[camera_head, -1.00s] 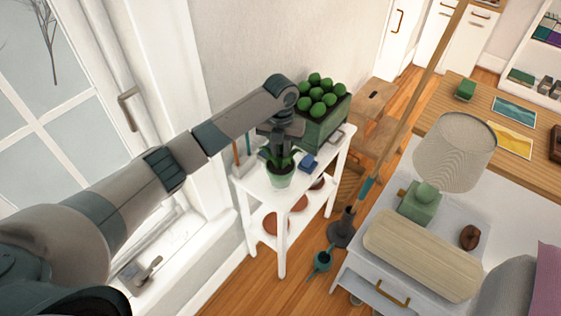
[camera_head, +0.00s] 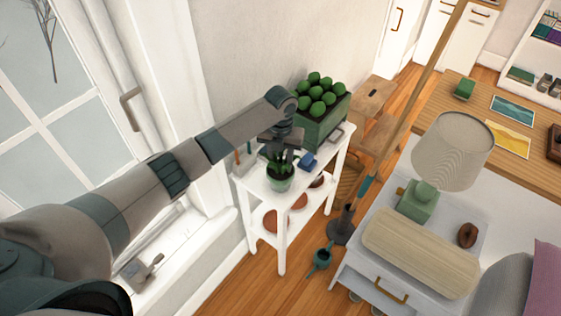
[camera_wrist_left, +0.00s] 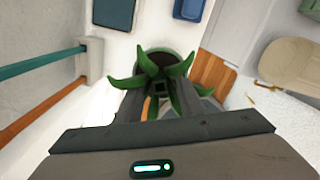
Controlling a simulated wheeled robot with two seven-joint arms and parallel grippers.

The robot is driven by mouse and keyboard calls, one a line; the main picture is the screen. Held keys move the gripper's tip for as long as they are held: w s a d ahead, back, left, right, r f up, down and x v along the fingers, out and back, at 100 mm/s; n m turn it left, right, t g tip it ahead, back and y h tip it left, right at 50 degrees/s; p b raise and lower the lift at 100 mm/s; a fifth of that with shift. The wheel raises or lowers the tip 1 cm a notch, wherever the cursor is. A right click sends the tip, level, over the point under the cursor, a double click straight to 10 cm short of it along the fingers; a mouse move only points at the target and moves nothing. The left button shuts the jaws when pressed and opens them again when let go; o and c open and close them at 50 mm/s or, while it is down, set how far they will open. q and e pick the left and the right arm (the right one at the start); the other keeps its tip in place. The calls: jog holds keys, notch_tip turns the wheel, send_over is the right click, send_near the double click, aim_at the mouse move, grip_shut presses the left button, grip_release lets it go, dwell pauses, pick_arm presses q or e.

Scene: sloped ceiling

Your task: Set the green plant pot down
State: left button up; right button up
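The green plant pot (camera_head: 280,184) holds a leafy dark green plant and stands out at the near end of the white shelf top (camera_head: 250,182). My left gripper (camera_head: 279,158) reaches down over it from above, its fingers around the plant, and appears shut on it. In the left wrist view the leaves (camera_wrist_left: 176,70) spread out between and beyond the fingers. The pot looks upright, at or just above the shelf surface; I cannot tell whether its base touches. My right gripper is not in view.
A green planter (camera_head: 322,128) with round green plants stands at the shelf's back. A small blue item (camera_head: 308,160) lies between it and the pot. Terracotta dishes (camera_head: 270,222) sit on the lower shelf. The window wall is close on the left.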

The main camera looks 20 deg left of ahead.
pick_arm(q)
notch_tip(320, 180, up, 12)
jog(key=b, duration=0.3)
jog(key=shift+r, duration=0.15)
dwell(0.4)
